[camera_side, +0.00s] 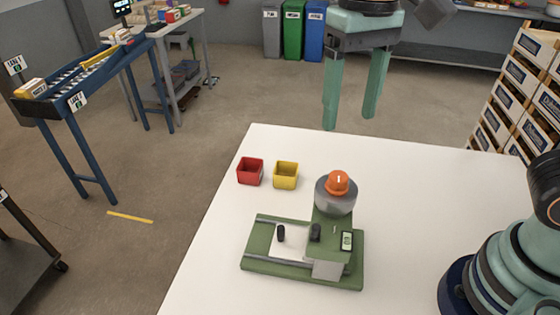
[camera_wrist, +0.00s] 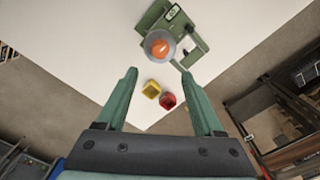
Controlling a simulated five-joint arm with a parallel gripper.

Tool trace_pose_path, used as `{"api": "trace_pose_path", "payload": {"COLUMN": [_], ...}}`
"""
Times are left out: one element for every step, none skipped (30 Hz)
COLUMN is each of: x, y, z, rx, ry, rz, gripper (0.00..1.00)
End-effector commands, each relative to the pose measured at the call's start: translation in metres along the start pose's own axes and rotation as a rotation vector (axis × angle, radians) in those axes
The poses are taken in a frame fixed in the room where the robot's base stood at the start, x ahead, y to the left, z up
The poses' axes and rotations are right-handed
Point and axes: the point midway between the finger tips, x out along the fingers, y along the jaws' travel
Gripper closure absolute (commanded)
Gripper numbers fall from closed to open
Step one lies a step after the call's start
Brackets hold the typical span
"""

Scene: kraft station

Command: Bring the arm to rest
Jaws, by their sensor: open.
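My gripper (camera_side: 350,118) hangs high above the far part of the white table, at the top of the side view. Its two green fingers point down, are spread apart, and hold nothing. In the wrist view my gripper (camera_wrist: 160,85) also shows open and empty. My arm's base stands at the right edge of the side view.
On the white table (camera_side: 420,220) stands a green machine (camera_side: 258,264) with a grey bowl and an orange item (camera_side: 338,183) on top. A red bin (camera_side: 250,171) and a yellow bin (camera_side: 286,175) stand behind it. The table's right part is clear.

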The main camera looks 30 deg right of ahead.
Motion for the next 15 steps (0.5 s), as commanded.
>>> {"api": "trace_pose_path", "payload": {"x": [-0.003, -0.004, -0.005, -0.005, -0.005, -0.005, -0.005, -0.005, -0.005, -0.005, -0.005, -0.005, -0.005, -0.004, -0.003], "y": [0.000, 0.000, 0.000, 0.000, 0.000, 0.000, 0.000, 0.000, 0.000, 0.000, 0.000, 0.001, 0.002, 0.005, 0.011], "z": [0.000, 0.000, 0.000, 0.000, 0.000, 0.000, 0.000, 0.000, 0.000, 0.000, 0.000, 0.000, -0.001, -0.002, -0.004], "rx": [0.000, 0.000, 0.000, 0.000, 0.000, 0.000, 0.000, 0.000, 0.000, 0.000, 0.000, 0.000, 0.000, -0.001, 0.000], "ry": [0.001, 0.001, 0.000, 0.000, 0.000, 0.000, 0.000, 0.000, 0.000, 0.000, 0.000, 0.001, 0.005, 0.011, 0.024], "rz": [-0.001, -0.001, 0.000, 0.000, 0.000, 0.000, 0.000, 0.000, 0.000, 0.000, 0.000, -0.001, -0.003, -0.007, -0.016], "gripper": [0.31, 0.31, 0.31, 0.31, 0.31, 0.31, 0.31, 0.31, 0.31, 0.31, 0.31, 0.31, 0.31, 0.31, 0.31]}}
